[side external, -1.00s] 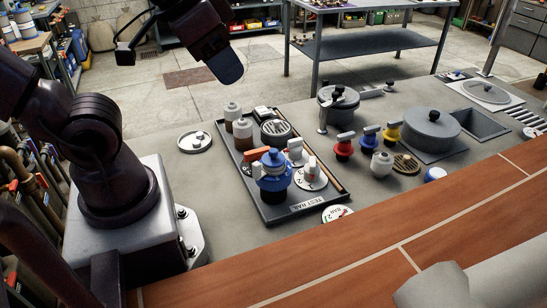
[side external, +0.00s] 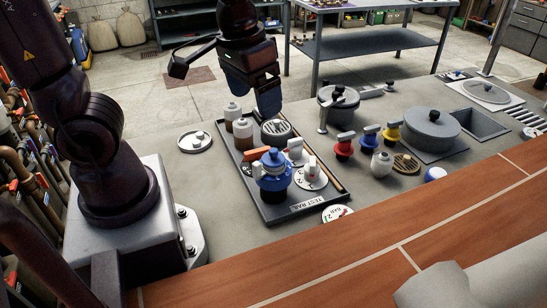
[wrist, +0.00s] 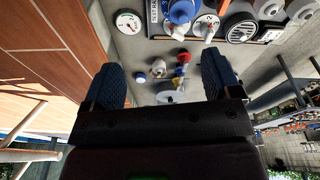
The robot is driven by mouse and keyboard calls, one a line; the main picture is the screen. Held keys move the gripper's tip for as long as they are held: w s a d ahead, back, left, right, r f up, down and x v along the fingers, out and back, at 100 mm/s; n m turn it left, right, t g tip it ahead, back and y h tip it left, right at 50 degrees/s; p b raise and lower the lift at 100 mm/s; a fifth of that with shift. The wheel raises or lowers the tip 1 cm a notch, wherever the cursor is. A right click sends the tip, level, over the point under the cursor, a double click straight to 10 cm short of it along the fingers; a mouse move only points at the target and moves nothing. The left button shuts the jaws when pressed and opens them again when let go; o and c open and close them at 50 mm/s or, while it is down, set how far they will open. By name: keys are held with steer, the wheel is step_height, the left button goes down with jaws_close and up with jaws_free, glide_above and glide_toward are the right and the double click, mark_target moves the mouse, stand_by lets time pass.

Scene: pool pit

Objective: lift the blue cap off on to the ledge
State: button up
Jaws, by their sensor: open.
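A blue cap-like fitting (side external: 272,172) with an orange lever sits upright on a dark base at the front of the grey test tray (side external: 262,207). The blue fitting also shows at the top edge of the wrist view (wrist: 181,11), partly cut off. My gripper (side external: 268,108) is above the back part of the tray, behind and higher than the fitting, and apart from it. In the wrist view my gripper (wrist: 162,85) has its two blue fingers wide apart with nothing held between them. A red-brown tiled ledge (side external: 375,225) runs along the front of the grey bench.
Two brown-and-white bottles (side external: 243,131), a round grille (side external: 277,130) and white dials share the tray. Right of it stand red (side external: 343,147), blue (side external: 370,137) and yellow (side external: 391,132) valves and a lidded pot (side external: 432,130). A loose lid (side external: 195,142) lies left. The front ledge is mostly clear.

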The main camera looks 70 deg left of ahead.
mark_target(274, 150)
steer(key=w+a+f+n, duration=0.1)
steer(key=w+f+n, duration=0.1)
steer(key=f, duration=0.2)
steer(key=w+a+f+n, duration=0.1)
steer(key=a+f+n, duration=0.1)
steer(key=f+n, duration=0.1)
steer(key=w+a+f+n+g+y, duration=0.1)
steer(key=w+f+n, duration=0.1)
steer(key=f, duration=0.2)
steer(key=shift+w+a+f, duration=0.2)
steer(key=shift+w+f, duration=0.1)
steer(key=shift+f, duration=0.1)
steer(key=f, duration=0.4)
steer(key=shift+s, duration=0.25)
steer(key=shift+w+f, duration=0.15)
steer(key=shift+f, duration=0.55)
steer(key=shift+c, duration=0.4)
steer(key=c, duration=0.9)
